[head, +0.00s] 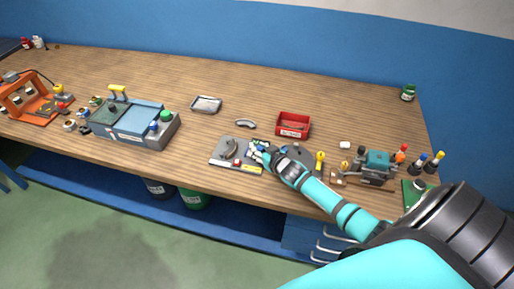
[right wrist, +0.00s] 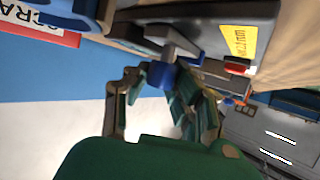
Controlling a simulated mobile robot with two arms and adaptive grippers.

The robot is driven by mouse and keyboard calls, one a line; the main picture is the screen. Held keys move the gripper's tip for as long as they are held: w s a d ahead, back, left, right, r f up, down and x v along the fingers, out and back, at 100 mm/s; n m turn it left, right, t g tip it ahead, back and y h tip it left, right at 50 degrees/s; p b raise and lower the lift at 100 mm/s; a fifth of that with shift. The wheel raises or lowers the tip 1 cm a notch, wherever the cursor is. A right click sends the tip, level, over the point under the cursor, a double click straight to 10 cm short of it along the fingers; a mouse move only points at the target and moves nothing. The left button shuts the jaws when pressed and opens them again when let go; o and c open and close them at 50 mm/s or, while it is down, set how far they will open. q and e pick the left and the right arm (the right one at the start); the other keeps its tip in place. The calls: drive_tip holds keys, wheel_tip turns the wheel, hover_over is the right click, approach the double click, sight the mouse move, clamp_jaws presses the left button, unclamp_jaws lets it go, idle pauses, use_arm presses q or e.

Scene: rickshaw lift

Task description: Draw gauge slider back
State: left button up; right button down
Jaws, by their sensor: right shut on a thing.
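The gauge is a grey plate (head: 225,152) with a round part on top and a yellow label, near the front edge of the workbench. In the right wrist view the gauge's grey body (right wrist: 205,32) with its yellow label (right wrist: 237,40) is at the top. A blue slider knob (right wrist: 160,76) on a grey stem sits between my fingers. My right gripper (head: 261,151) is at the right end of the gauge; it also shows in the right wrist view (right wrist: 160,88), shut on the blue knob. My fingers partly hide the slider in the head view. My left gripper is not in view.
A red scrap bin (head: 293,124) stands behind my right gripper. A grey tray (head: 206,104) and a small curved grey part (head: 245,124) lie behind the gauge. A blue-grey fixture (head: 135,125) stands left. A teal-topped machine (head: 376,163) and a yellow-topped item (head: 320,160) stand right.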

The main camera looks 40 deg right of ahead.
drive_tip(key=c, duration=1.5)
unclamp_jaws()
drive_tip(key=shift+s+d+f, duration=0.1)
drive_tip(key=shift+d, duration=0.1)
drive_tip(key=o, duration=0.4)
drive_tip(key=shift+s+d, duration=0.1)
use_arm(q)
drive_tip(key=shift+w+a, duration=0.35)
use_arm(e)
drive_tip(key=shift+o, duration=0.2)
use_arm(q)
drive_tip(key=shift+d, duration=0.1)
use_arm(e)
drive_tip(key=v, duration=1.2)
